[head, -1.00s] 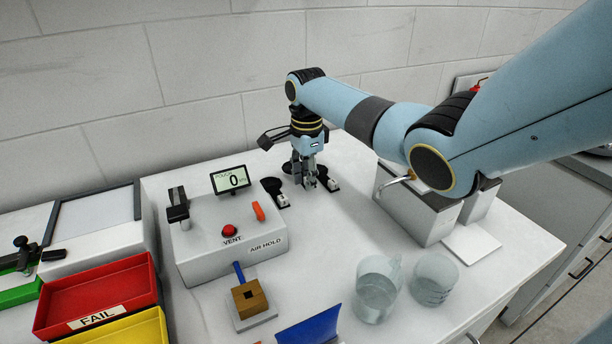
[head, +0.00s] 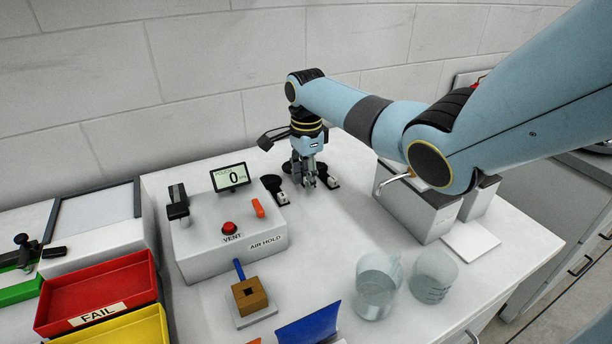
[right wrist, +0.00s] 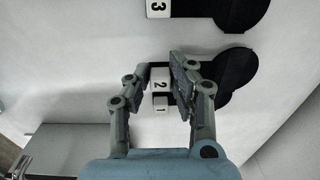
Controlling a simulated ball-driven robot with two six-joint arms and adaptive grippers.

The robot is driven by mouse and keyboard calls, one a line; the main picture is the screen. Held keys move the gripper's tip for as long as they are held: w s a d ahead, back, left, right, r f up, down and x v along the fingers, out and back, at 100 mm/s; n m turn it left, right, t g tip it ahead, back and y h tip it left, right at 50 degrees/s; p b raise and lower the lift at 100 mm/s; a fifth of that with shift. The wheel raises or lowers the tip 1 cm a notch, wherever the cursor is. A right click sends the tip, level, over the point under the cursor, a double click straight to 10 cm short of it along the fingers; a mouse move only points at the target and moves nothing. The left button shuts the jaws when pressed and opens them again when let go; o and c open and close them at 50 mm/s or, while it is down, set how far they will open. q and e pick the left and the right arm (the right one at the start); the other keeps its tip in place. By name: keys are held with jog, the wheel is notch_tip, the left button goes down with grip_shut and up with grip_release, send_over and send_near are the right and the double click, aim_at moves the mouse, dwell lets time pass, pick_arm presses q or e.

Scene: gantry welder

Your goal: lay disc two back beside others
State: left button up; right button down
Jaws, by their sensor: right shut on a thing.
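My right gripper (head: 309,184) points down at the back of the white bench, among black discs with white number tags. In the right wrist view its fingers (right wrist: 160,74) are shut about disc two, with the white "2" tag (right wrist: 160,79) between them and its black round part (right wrist: 239,74) showing past the right finger. A "1" tag (right wrist: 160,104) lies close below; its disc is largely hidden. Disc three (right wrist: 238,12), with its "3" tag (right wrist: 158,8), lies apart above. I cannot tell whether disc two touches the bench. My left gripper is not in view.
A grey air-hold box (head: 225,248) with a display stands left of the gripper. Two clear beakers (head: 377,285) and a brown block (head: 249,297) are nearer. A grey-white machine (head: 418,212) stands right. Bench between is clear. Red FAIL tray (head: 95,290) is left.

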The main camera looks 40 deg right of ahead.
jog(key=shift+f, duration=0.8)
dwell(0.9)
jog(key=shift+f, duration=0.35)
dwell(0.5)
jog(key=c, duration=1.1)
grip_release()
notch_tip(320, 180, up, 12)
